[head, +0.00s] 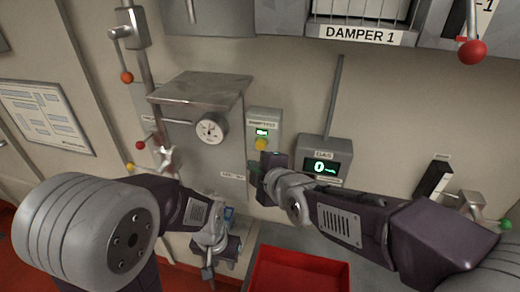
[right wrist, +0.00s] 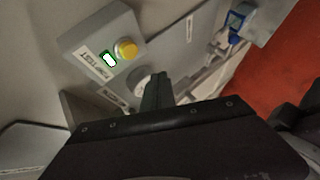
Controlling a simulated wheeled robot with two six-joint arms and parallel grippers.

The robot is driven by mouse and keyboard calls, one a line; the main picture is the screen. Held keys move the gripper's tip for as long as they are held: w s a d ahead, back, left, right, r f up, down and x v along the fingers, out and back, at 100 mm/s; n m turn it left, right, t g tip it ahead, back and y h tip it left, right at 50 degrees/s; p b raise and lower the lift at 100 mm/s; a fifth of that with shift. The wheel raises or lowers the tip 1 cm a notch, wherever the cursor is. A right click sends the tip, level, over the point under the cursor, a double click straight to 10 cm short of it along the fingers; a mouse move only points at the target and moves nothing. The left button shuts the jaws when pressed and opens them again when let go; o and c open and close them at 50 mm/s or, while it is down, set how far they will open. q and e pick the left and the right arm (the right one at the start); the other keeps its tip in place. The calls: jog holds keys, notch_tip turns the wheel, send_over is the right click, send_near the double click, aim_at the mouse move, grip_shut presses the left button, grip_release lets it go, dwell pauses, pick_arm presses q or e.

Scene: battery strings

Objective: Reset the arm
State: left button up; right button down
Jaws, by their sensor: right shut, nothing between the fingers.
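My right arm reaches in from the right in the head view. Its gripper (head: 263,163) is in front of the wall below the small box with a yellow button. In the right wrist view its dark fingers (right wrist: 157,92) are together with nothing between them. My left arm comes in from the lower left, and its gripper (head: 210,268) points down near the bottom centre. Its fingers are too small and dark to tell whether they are apart.
The yellow-button box (head: 264,128) and gas display (head: 324,160) are on the wall. A gauge (head: 211,128) sits on a hooded cabinet (head: 198,88). A red tray (head: 296,274) lies low at centre. Levers with coloured knobs (head: 472,52) stick out at both sides.

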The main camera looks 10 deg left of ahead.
dwell(0.5)
jog(key=s+d+f+m+g+h+b, duration=0.25)
jog(key=d+f+m, duration=0.35)
jog(key=d+f, duration=0.4)
jog(key=s+d+f+m+g+h+b, duration=0.1)
jog(key=d+f+m+g+h+b, duration=0.15)
jog(key=d+f+m, duration=0.55)
jog(key=s+d+f+m+g+h+b, duration=0.2)
jog(key=s+d+f+m+g+b, duration=0.1)
jog(key=s+d+f+m, duration=0.5)
jog(key=s+d+f+g, duration=0.1)
jog(key=s+d+f, duration=0.2)
jog(key=s+d, duration=0.1)
jog(key=shift+s+d+f+h, duration=0.25)
jog(key=shift+f+h, duration=0.15)
dwell(4.1)
